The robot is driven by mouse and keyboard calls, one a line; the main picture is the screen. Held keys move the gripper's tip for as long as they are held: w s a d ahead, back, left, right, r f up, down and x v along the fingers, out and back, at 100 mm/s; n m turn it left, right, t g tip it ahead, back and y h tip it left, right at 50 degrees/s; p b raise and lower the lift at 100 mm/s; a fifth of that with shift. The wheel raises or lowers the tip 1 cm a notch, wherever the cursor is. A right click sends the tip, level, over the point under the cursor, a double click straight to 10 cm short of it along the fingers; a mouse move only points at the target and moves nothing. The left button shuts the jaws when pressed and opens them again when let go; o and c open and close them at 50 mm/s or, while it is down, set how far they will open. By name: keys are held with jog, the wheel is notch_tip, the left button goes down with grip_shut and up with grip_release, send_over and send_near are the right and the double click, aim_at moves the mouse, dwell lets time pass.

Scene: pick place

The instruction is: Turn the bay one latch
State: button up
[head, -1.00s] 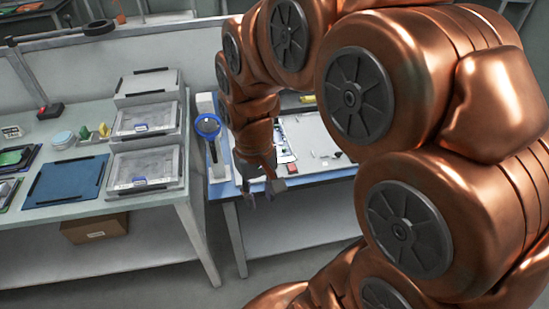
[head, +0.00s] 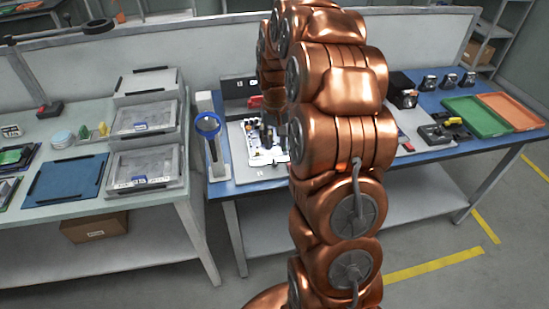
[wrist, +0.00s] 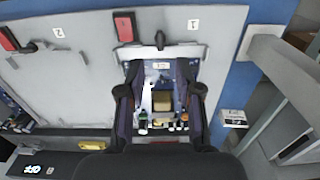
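A pale panel (wrist: 80,85) fills much of the wrist view, with a tag reading 1 (wrist: 193,24) and a tag like a 2 (wrist: 58,32). A red latch piece (wrist: 124,27) lies on it near the tag 1, and a second red latch (wrist: 8,38) is at the left edge. A dark knob (wrist: 160,40) stands by a silver bar. An open bay with a circuit board (wrist: 162,102) shows between my fingers. My gripper (wrist: 158,68) is open, with nothing seen held; contact is unclear. In the head view it (head: 267,137) is over the panel, partly hidden by my arm.
The blue table (head: 235,183) also holds a green tray (head: 477,116) and an orange tray (head: 510,111) at right. A blue ring on a stand (head: 208,122) is at the left end. A grey table with clear-lidded boxes (head: 145,166) stands left.

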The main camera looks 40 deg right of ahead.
aim_at(275, 161)
jog(key=shift+f+p, duration=1)
jog(key=shift+f, duration=2.8)
grip_shut()
